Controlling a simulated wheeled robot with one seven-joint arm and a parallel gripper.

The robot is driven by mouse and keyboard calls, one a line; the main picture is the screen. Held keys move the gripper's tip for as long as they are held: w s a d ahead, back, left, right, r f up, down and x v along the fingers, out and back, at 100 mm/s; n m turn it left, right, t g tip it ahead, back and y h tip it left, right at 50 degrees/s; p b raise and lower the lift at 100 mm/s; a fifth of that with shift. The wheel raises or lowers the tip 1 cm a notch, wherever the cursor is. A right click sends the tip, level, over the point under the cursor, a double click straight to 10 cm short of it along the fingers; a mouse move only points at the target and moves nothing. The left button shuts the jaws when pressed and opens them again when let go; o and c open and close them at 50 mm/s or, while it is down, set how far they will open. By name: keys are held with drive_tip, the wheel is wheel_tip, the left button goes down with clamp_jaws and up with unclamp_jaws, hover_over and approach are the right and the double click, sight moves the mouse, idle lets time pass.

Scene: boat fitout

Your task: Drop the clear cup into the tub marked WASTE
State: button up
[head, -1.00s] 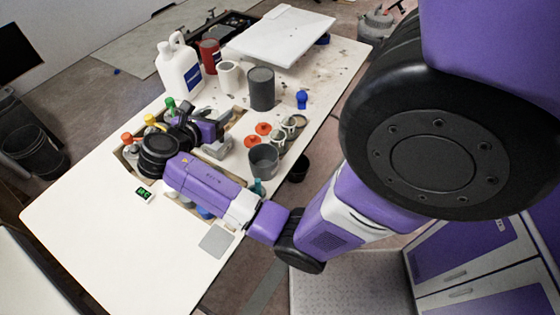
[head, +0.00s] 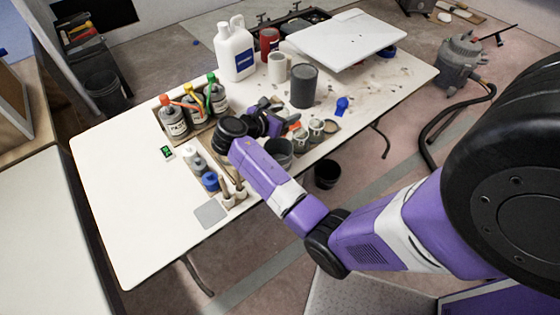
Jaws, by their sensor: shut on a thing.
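My gripper (head: 286,121) is over the middle of the table, just right of the bottle tray and close above the dark grey tub and small tins. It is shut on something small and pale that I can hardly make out. No clear cup shows standing elsewhere, so it fits the clear cup. I can read no WASTE mark. Possible tubs are the open dark grey tub (head: 279,154), partly behind my wrist, the taller grey container (head: 304,86) further back, and a black bucket (head: 327,174) on the floor beyond the table edge.
A tray holds bottles with red, yellow and green caps (head: 190,112). A white jug (head: 235,52), red can (head: 269,43), white cup (head: 277,68) and white panel (head: 347,40) stand at the back. Small tins (head: 316,129) sit at right. The table's left part (head: 120,190) is mostly clear.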

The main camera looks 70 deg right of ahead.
drive_tip(key=shift+w+f+b, duration=0.1)
drive_tip(key=shift+f+b, duration=2.1)
drive_tip(key=shift+b, duration=0.35)
drive_tip(key=shift+r, duration=0.1)
drive_tip(key=o, duration=1.5)
drive_tip(key=v, duration=0.7)
drive_tip(key=shift+a, duration=0.35)
drive_tip(key=shift+w+r, duration=0.1)
